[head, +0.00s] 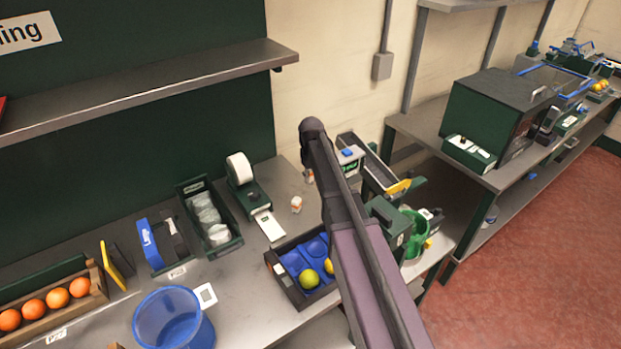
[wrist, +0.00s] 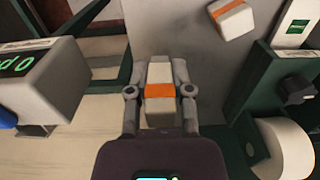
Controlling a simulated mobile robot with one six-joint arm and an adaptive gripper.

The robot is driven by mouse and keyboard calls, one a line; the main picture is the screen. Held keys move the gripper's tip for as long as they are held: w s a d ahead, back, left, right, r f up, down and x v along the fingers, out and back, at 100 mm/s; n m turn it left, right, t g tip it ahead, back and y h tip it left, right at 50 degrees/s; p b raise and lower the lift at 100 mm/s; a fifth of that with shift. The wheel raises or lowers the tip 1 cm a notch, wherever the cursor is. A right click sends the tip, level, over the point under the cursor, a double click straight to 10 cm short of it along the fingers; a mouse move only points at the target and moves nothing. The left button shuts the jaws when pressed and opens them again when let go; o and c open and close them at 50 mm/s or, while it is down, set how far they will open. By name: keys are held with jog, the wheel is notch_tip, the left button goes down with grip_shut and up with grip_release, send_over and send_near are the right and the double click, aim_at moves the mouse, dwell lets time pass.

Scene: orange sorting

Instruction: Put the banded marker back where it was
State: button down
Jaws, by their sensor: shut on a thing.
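In the wrist view my gripper (wrist: 160,92) is shut on a white marker (wrist: 159,72) with an orange band, one finger on each side. Whether this marker touches the bench below is hard to tell. A second white marker (wrist: 232,18) with an orange band lies apart, near the top of the wrist view. In the head view a small white and orange marker (head: 296,204) sits on the bench, left of my arm. Another small pale piece (head: 309,176) shows farther back beside my arm. My gripper is not clearly visible in the head view.
A device with green digits (wrist: 50,80) is close on the left in the wrist view; a label dispenser with a white roll (wrist: 290,148) is on the right. In the head view, a blue-lined tray (head: 287,283) with fruit stands in front. Bare bench surrounds the loose marker.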

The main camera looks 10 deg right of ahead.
aim_at(311, 198)
jog(key=shift+f, duration=0.15)
jog(key=shift+f+b, duration=2.75)
jog(key=shift+b, duration=0.15)
jog(key=shift+f+b, duration=0.6)
jog(key=shift+f, duration=0.05)
jog(key=shift+c, duration=2.2)
grip_release()
jog(key=o, duration=0.4)
jog(key=shift+r, duration=0.2)
